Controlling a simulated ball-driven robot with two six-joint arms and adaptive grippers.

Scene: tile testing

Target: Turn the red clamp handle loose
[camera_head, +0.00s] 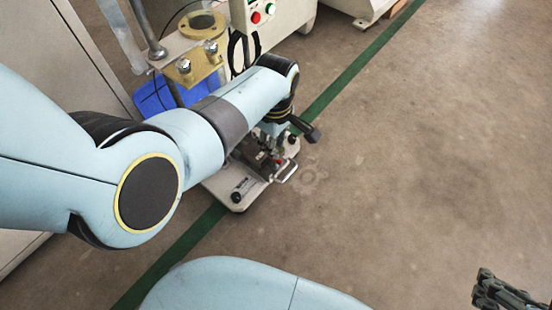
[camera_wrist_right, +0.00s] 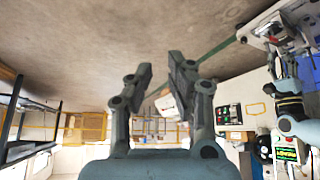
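A small red part (camera_head: 278,162), which looks like the clamp handle, shows on a low metal test fixture (camera_head: 240,195) on the floor. It is partly hidden by my left arm. My left gripper (camera_head: 273,130) points down over the fixture beside the red part. Its fingers are mostly hidden under the wrist, so I cannot tell whether it touches or holds the handle. My right gripper (camera_head: 508,292) is at the lower right, far from the fixture. In the right wrist view its two fingers (camera_wrist_right: 163,72) are apart with nothing between them.
A machine with a brass flange (camera_head: 203,25) and a control box with red and green buttons (camera_head: 256,14) stands behind the fixture. A blue bin (camera_head: 153,98) is behind my left arm. A green floor line (camera_head: 350,75) runs past. The floor at right is clear.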

